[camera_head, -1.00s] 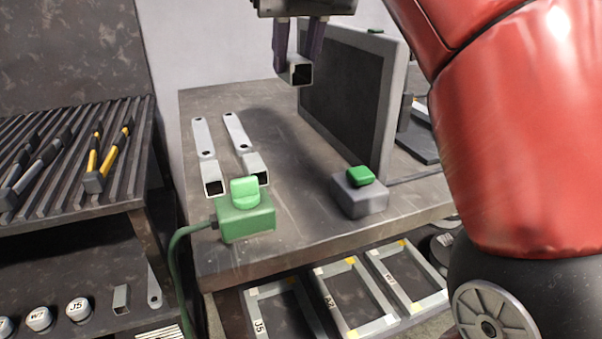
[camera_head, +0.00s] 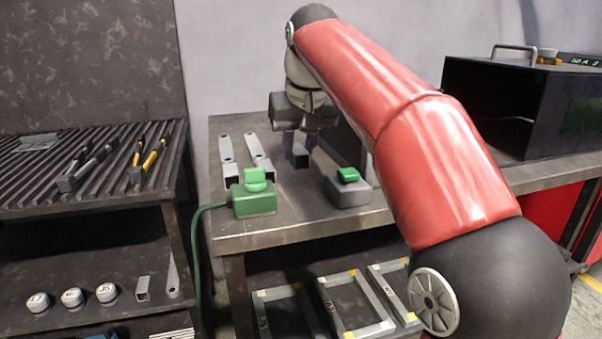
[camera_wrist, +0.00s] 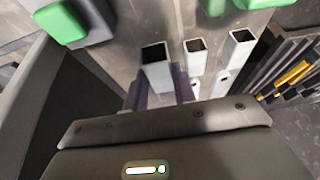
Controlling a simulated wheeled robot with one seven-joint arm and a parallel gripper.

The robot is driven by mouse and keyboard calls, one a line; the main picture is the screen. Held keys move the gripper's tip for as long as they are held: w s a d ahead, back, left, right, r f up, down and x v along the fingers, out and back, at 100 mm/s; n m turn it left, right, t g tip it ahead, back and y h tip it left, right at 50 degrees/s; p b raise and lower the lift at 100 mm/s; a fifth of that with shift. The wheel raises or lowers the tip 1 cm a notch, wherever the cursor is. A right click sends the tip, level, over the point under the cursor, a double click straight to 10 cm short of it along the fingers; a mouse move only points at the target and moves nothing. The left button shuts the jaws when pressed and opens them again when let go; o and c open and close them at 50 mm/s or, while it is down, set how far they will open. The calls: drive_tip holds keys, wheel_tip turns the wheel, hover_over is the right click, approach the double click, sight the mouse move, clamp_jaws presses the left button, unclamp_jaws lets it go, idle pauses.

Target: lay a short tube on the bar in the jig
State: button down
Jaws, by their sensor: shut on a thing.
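My gripper (camera_head: 300,146) is shut on a short square tube (camera_head: 300,158), low over the bench to the right of two flat bars. In the wrist view the held tube (camera_wrist: 155,66) stands between the fingers with its open end facing the camera. The left bar (camera_head: 226,150) and the right bar (camera_head: 259,148) lie side by side, each with a short tube at its near end, the left tube (camera_head: 231,175) partly behind a green box. A third bar or a jig under the held tube is hidden. I cannot tell whether the held tube touches anything.
The green box (camera_head: 254,202) with a green knob and cable stands at the bench's front. A grey box (camera_head: 346,192) with a green button stands right of the held tube. The slatted rack (camera_head: 90,165) is left. Frames (camera_head: 341,308) lie on the lower shelf.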

sight(299, 166)
wheel_tip(299, 166, down, 4)
drive_tip(key=b, duration=0.4)
drive_tip(key=shift+f, duration=0.25)
drive_tip(key=shift+r, duration=0.15)
drive_tip(key=c, duration=1.1)
unclamp_jaws()
drive_tip(key=shift+c, duration=0.2)
